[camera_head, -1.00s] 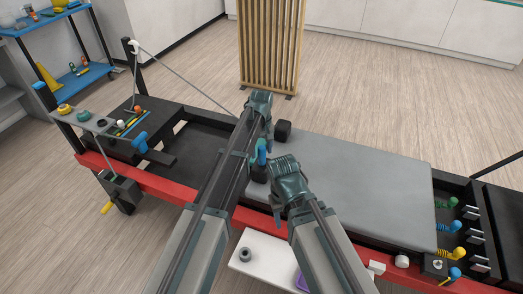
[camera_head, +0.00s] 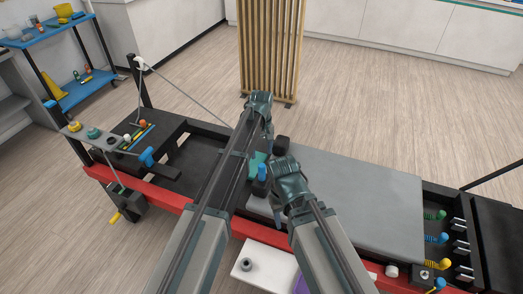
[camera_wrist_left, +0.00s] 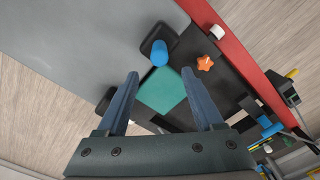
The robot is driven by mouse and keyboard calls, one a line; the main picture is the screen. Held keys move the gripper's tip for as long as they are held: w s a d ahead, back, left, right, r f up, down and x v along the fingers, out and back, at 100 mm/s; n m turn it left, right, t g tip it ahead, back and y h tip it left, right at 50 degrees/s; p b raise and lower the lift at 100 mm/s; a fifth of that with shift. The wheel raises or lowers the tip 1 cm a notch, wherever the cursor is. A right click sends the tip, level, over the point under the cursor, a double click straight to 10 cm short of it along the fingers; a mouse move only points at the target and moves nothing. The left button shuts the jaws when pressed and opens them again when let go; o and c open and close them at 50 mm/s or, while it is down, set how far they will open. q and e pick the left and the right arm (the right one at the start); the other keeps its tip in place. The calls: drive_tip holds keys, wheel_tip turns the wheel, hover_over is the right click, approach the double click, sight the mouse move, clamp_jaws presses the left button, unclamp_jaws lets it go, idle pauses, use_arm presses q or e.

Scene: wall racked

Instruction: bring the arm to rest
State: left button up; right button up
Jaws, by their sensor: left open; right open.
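My left gripper (camera_head: 262,98) is at the end of the long arm from the left. It shows over the far side of a black and red exercise bench. In the left wrist view its two blue-grey fingers (camera_wrist_left: 160,73) are spread apart with nothing between them. My right gripper (camera_head: 280,178) shows lower and to the right, in front of the bench's grey pad (camera_head: 360,185). Its fingers are partly hidden by its own body, and I see nothing held in it.
A blue peg (camera_head: 262,172) on a black block and a teal patch (camera_wrist_left: 162,92) lie near the grippers. A wooden slatted screen (camera_head: 270,45) stands behind. A blue shelf cart (camera_head: 75,90) is at the left. Coloured springs (camera_head: 435,238) sit at the right.

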use_arm(q)
drive_tip(key=s+a+m, duration=0.2)
drive_tip(key=s+m, duration=0.2)
drive_tip(key=s, duration=1)
drive_tip(key=s+a+m+y, duration=0.1)
drive_tip(key=s+m, duration=0.3)
drive_tip(key=s, duration=1)
drive_tip(key=shift+s+a+r+m, duration=0.35)
drive_tip(key=shift+s+a+m, duration=0.05)
